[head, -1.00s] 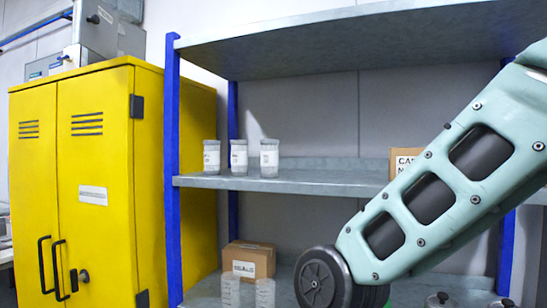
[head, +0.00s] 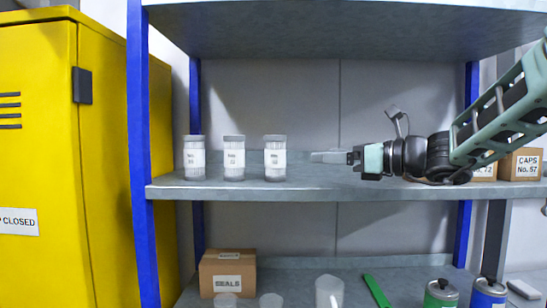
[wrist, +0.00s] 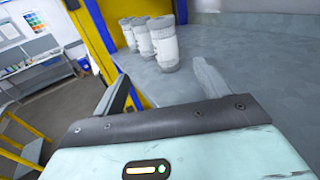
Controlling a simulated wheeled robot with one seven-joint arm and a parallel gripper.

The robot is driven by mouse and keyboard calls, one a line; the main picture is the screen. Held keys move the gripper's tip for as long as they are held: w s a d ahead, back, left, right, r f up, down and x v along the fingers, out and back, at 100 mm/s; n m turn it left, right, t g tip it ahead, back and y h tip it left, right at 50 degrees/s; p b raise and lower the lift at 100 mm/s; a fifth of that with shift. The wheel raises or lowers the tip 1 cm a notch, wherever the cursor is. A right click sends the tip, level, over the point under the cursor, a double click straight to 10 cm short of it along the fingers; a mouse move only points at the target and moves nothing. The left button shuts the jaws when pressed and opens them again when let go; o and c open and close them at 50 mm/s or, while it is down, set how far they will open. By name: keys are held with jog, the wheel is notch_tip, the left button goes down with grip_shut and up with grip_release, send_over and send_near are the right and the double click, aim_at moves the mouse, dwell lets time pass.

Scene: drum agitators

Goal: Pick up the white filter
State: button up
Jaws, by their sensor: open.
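No object is clearly marked as a filter. Three pale jars with white labels stand upright in a row on the middle shelf: the left jar (head: 194,159), the middle jar (head: 234,159) and the right jar (head: 275,160). They also show beyond my fingers in the wrist view, the nearest jar (wrist: 166,50) in front. A whitish translucent cylinder (head: 329,292) stands on the lower shelf, cut off by the frame. My gripper (head: 328,157) is open and empty at middle-shelf height, right of the jars and apart from them. In the wrist view its spread fingers (wrist: 160,82) hold nothing.
The middle shelf (head: 320,190) has blue posts; a CAPS box (head: 521,165) stands at its right. Below are a SEALS box (head: 227,273), a green tool (head: 376,290) and two cans (head: 440,293) (head: 488,293). A yellow cabinet (head: 120,200) is left.

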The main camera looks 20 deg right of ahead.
aim_at(285, 149)
jog(key=shift+w+d+r+m+t, duration=0.25)
jog(key=shift+d+r+m+t, duration=0.05)
jog(key=shift+r, duration=0.1)
jog(key=p+x, duration=0.5)
jog(key=x, duration=0.7)
jog(key=shift+d+f, duration=0.1)
jog(key=p+x, duration=0.4)
jog(key=shift+w, duration=0.1)
jog(key=shift+w+a, duration=0.4)
jog(key=shift+a, duration=0.05)
jog(key=c, duration=1.1)
